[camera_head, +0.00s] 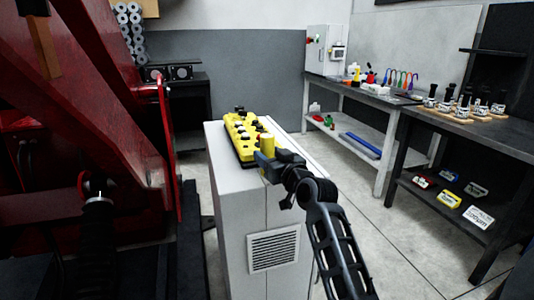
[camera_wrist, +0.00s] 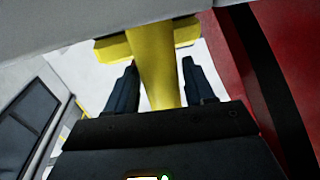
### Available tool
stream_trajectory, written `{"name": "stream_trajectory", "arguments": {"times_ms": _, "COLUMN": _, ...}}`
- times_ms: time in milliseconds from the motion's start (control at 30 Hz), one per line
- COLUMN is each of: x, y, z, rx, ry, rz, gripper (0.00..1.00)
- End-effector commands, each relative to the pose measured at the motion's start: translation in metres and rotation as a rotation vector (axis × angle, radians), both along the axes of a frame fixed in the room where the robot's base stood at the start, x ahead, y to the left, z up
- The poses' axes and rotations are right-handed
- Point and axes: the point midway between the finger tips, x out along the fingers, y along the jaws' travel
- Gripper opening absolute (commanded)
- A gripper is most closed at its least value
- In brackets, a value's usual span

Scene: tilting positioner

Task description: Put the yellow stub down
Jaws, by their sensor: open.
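The yellow stub (camera_head: 267,143) shows in the head view as a short upright cylinder at the right side of the white cabinet's top, beside the yellow block with black knobs (camera_head: 240,130). My gripper (camera_head: 262,158) is at the stub, with a dark finger in front of its lower part. In the wrist view the yellow stub (camera_wrist: 152,65) lies between the two fingers of my gripper (camera_wrist: 160,64). The fingers are apart, with gaps visible beside the stub. A wider yellow piece crosses its far end. The stub's base is hidden in the head view.
The white cabinet (camera_head: 231,200) stands under my gripper. A large red machine frame (camera_head: 110,120) fills the left. Workbenches with tools (camera_head: 375,90) and black-topped pieces (camera_head: 470,108) stand at the right. Open floor (camera_head: 375,225) lies between cabinet and benches.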

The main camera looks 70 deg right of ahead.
Motion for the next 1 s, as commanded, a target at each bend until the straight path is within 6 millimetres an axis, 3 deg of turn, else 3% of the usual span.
{"name": "stream_trajectory", "arguments": {"times_ms": 367, "x": 0.0100, "y": -0.0079, "z": -0.0009, "rx": 0.000, "ry": 0.001, "rz": 0.000, "gripper": 0.53}}
{"name": "stream_trajectory", "arguments": {"times_ms": 900, "x": 0.0096, "y": -0.0078, "z": -0.0008, "rx": 0.000, "ry": 0.001, "rz": -0.001, "gripper": 0.03}}
{"name": "stream_trajectory", "arguments": {"times_ms": 1000, "x": 0.0097, "y": -0.0079, "z": 0.0007, "rx": -0.002, "ry": -0.001, "rz": -0.001, "gripper": 0.00}}
